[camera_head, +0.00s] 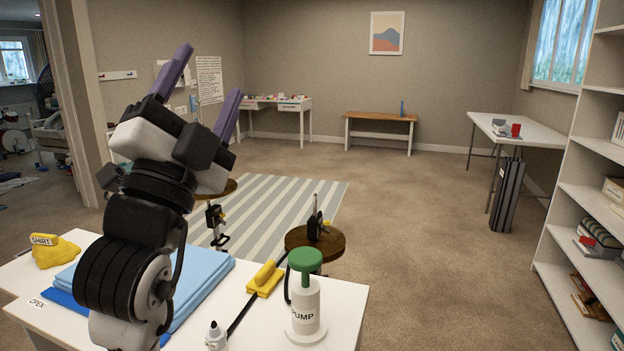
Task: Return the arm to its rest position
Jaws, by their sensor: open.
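My gripper (207,92) is at the left of the head view, raised above the white table. Its two purple fingers point up and to the right and stand wide apart. Nothing is between them. My black and white arm rises from the lower left, upright in front of the table, and hides part of the blue cloth and the striped rug behind it.
The white table (345,300) holds folded blue cloth (205,290), a yellow bundle (55,253), a yellow-handled tool (265,279), a small bottle (215,337) and a green-topped pump (305,300). A round stool (330,245) stands behind. Shelves (575,215) line the right. Central carpet is clear.

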